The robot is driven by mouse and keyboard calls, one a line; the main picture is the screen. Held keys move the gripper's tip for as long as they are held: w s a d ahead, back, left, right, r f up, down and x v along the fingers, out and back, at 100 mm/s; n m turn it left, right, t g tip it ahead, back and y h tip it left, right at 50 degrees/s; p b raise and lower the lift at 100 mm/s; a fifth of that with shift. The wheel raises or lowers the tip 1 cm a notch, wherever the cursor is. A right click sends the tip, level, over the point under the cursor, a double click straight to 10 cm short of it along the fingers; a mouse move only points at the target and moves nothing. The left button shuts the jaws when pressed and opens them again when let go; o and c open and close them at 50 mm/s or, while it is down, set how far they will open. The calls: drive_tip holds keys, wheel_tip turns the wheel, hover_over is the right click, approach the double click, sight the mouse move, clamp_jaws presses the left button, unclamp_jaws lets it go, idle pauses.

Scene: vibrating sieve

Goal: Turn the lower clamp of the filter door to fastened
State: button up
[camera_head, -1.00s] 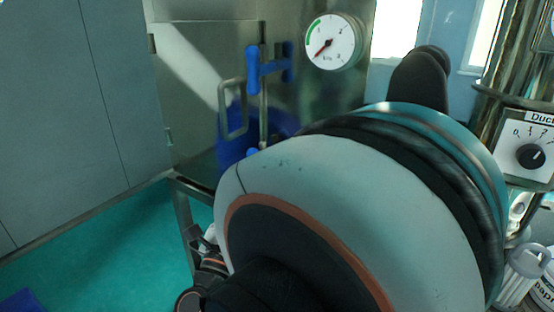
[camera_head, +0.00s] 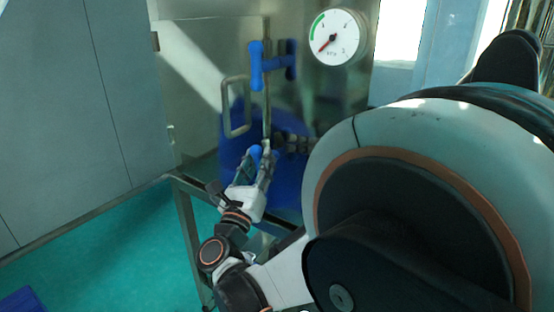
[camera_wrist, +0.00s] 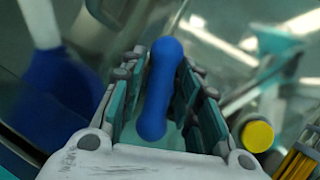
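The filter door (camera_head: 195,75) is a metal panel with a loop handle (camera_head: 235,107). Its upper clamp (camera_head: 256,66) has a blue, upright grip. The lower clamp (camera_head: 254,153) is a similar blue grip, largely hidden by my gripper (camera_head: 257,165) in the head view. In the wrist view the lower clamp (camera_wrist: 162,88) appears as a blue bar with rounded ends, lying lengthwise between the fingers of my gripper (camera_wrist: 165,85). The fingers stand on both sides of it, with narrow gaps showing. My gripper looks open around the clamp.
A round pressure gauge (camera_head: 336,37) is on the metal housing right of the clamps. A metal frame (camera_head: 188,215) stands below the door. Grey panels (camera_head: 75,100) stand at left. The green floor (camera_head: 110,245) is open at lower left.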

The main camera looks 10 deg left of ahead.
clamp_jaws()
drive_tip(key=shift+n+y, duration=0.4)
drive_tip(key=shift+n, duration=0.3)
drive_tip(key=n+g+y+p, duration=0.1)
drive_tip(key=n, duration=0.1)
drive_tip(key=shift+r+n, duration=0.1)
drive_tip(key=shift+n, duration=0.2)
drive_tip(key=n+p, duration=0.1)
drive_tip(key=n, duration=0.1)
drive_tip(key=n+g+y+p, duration=0.1)
drive_tip(key=n, duration=0.1)
drive_tip(key=shift+a+g, duration=0.15)
drive_tip(key=shift+g, duration=0.15)
drive_tip(key=n+g+p, duration=0.2)
drive_tip(key=n, duration=0.2)
drive_tip(key=shift+a+y, duration=0.1)
drive_tip(key=shift+y, duration=0.2)
drive_tip(key=shift+f+n+g+p, duration=0.2)
drive_tip(key=shift+n+g+p, duration=0.3)
drive_tip(key=shift+n, duration=0.3)
drive_tip(key=shift+f+n+g+p, duration=0.2)
drive_tip(key=shift+n+g+p, duration=0.25)
drive_tip(key=shift+n, duration=0.35)
drive_tip(key=shift+s, duration=0.1)
